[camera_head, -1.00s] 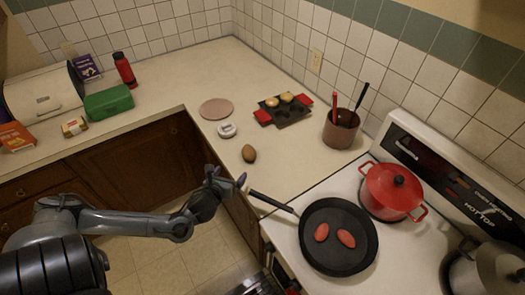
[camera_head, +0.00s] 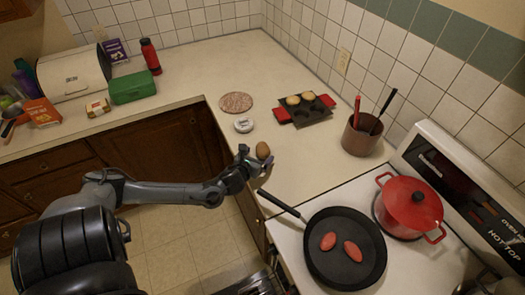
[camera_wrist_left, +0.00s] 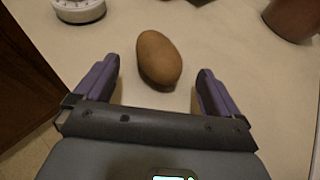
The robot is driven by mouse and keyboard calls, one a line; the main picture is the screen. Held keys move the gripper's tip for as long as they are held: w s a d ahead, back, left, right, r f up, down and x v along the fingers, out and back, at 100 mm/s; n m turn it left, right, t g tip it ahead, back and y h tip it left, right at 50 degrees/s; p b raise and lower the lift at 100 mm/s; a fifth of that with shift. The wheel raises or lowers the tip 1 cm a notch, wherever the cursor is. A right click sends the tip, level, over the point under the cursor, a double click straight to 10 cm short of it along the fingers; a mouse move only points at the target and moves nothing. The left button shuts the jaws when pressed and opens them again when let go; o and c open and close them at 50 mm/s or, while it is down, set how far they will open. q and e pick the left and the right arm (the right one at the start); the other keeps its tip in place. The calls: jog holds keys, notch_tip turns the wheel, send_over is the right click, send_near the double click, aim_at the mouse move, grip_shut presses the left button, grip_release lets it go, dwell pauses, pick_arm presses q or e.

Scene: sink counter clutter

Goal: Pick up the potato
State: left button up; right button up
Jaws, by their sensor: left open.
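In the left wrist view the potato (camera_wrist_left: 159,60) lies just ahead of and partly between the open purple-tipped fingers of my left gripper (camera_wrist_left: 160,82). Neither finger appears to touch it. My right gripper is not in view.
A white round timer (camera_head: 243,125) and a round trivet (camera_head: 236,102) lie beyond the potato. A black pan (camera_head: 345,270) holds two reddish items on the stove.

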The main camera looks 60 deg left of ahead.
aim_at(260, 154)
pick_arm(q)
jog(key=shift+x, duration=1.9)
jog(key=c, duration=1.2)
jog(key=shift+c, duration=0.2)
jog(key=shift+r, duration=0.1)
